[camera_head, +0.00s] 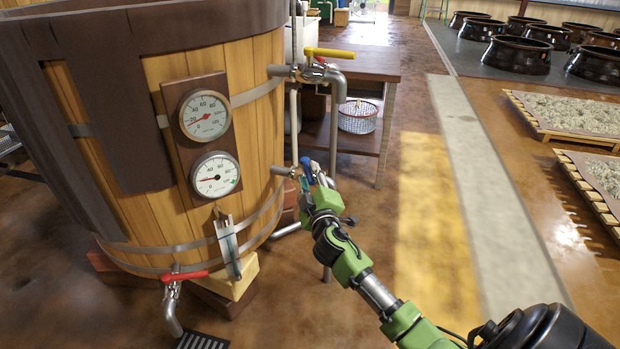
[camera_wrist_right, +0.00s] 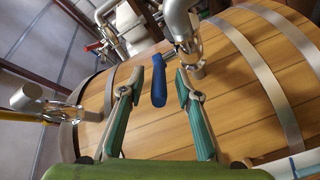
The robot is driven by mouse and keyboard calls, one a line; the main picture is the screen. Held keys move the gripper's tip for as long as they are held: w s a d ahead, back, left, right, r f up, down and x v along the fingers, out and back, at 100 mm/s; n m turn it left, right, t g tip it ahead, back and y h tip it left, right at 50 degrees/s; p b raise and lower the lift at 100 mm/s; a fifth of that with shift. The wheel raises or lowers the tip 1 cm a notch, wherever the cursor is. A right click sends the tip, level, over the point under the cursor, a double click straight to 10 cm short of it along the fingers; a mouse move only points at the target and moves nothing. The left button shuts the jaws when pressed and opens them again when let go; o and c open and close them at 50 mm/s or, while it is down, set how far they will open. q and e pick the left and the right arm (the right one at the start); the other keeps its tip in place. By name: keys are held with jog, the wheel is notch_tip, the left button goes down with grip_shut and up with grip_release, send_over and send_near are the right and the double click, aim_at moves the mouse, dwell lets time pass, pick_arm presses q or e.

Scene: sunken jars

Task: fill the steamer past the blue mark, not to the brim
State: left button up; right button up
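The steamer (camera_head: 262,110) is a large wooden tub with a dark rim, metal hoops and two round dials, at left in the head view. Its wooden staves (camera_wrist_right: 232,100) fill much of the right wrist view. A blue valve handle (camera_head: 306,169) sits on a pipe at its right side. My right gripper (camera_head: 318,198) is at that handle. In the right wrist view its green fingers (camera_wrist_right: 160,76) are spread, with the blue handle (camera_wrist_right: 159,84) between them and gaps on both sides. I cannot make out a blue level mark. My left gripper is out of view.
A yellow-handled valve (camera_head: 330,53) with a bent spout is above, and a red-handled valve (camera_head: 185,275) is low at the front. A table (camera_head: 375,65) with a white basket (camera_head: 358,118) below stands behind. Open floor (camera_head: 435,190) lies right, with dark jars (camera_head: 517,55) beyond.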

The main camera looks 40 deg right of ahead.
jog(key=v, duration=1.2)
